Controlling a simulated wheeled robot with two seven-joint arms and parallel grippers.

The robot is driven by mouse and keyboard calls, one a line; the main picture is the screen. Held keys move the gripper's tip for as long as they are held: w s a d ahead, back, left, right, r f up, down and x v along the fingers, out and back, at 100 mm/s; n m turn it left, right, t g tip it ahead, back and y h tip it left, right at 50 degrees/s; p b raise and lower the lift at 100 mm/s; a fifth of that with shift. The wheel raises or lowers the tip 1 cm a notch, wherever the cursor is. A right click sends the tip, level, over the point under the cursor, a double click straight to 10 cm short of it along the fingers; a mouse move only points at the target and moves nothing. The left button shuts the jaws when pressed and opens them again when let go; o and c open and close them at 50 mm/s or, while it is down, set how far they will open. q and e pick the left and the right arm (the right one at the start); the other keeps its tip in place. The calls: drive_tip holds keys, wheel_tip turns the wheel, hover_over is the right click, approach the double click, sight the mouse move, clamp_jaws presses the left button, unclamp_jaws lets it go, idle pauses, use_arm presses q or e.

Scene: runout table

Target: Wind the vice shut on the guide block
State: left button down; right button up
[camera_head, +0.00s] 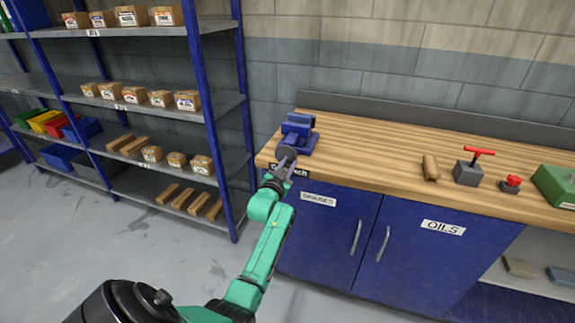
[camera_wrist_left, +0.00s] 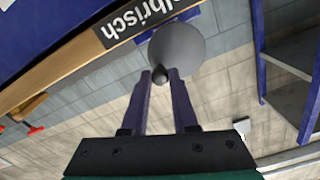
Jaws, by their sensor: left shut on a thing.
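The blue vice (camera_head: 298,134) stands at the left front corner of the wooden workbench (camera_head: 375,150). My left gripper (camera_head: 286,163) is in front of the vice at the bench edge. In the left wrist view a round grey handwheel (camera_wrist_left: 178,46) faces the gripper, with a small dark knob (camera_wrist_left: 158,76) on it. The left gripper's fingertips (camera_wrist_left: 161,74) are shut on this knob. I cannot make out a guide block in the vice jaws. My right gripper is not in view.
A wooden piece (camera_head: 430,168), a grey block with a red T-handle (camera_head: 468,172), a small red-knobbed part (camera_head: 511,184) and a green box (camera_head: 558,184) lie to the right on the bench. A blue shelf rack (camera_head: 222,105) stands at left. The bench between is clear.

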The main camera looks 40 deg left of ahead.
use_arm(q)
drive_tip(key=m, duration=0.2)
drive_tip(key=f+m+b, duration=0.1)
drive_tip(key=m, duration=0.1)
drive_tip(key=m+b, duration=0.1)
drive_tip(key=shift+f+m, duration=0.25)
drive_tip(key=shift+m, duration=0.15)
drive_tip(key=shift+f, duration=0.1)
drive_tip(key=m+b, duration=0.2)
drive_tip(key=m, duration=0.1)
drive_tip(key=shift+a+f, duration=0.15)
drive_tip(key=shift+f, duration=0.2)
